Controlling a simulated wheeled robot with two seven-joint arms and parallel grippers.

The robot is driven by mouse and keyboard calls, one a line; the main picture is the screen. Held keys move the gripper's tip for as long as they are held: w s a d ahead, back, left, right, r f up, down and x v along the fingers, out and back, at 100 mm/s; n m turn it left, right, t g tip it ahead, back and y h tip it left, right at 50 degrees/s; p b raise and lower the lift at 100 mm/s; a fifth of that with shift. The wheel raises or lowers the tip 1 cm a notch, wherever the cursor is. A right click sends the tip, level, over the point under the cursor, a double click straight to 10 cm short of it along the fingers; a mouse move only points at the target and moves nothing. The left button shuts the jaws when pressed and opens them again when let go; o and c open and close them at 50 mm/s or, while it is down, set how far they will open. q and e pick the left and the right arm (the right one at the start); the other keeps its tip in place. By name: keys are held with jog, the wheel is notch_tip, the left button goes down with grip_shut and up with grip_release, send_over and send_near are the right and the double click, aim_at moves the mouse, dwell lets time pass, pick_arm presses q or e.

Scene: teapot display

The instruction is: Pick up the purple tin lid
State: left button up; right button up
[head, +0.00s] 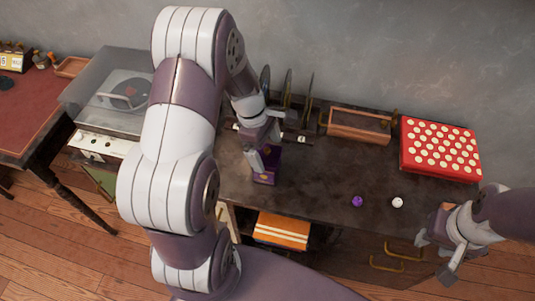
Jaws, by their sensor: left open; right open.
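A dark purple tin (266,178) stands on the dark cabinet top, left of the middle. Its upper part, where a lid sits, is mostly hidden by my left gripper (263,151). That gripper is open and points down at the tin, with a finger along its left side. I cannot tell whether it touches the tin or its lid. My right gripper (436,257) is open and empty in front of the cabinet at the lower right.
A purple ball (357,201) and a white ball (397,202) lie near the front edge. A red box with pale dots (440,148) and a wooden tray (359,126) stand behind. A record player (112,95) is at left. The middle of the top is clear.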

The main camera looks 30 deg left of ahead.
pick_arm(q)
jog(key=shift+s, duration=0.1)
jog(key=c, duration=1)
jog(key=shift+r, duration=0.1)
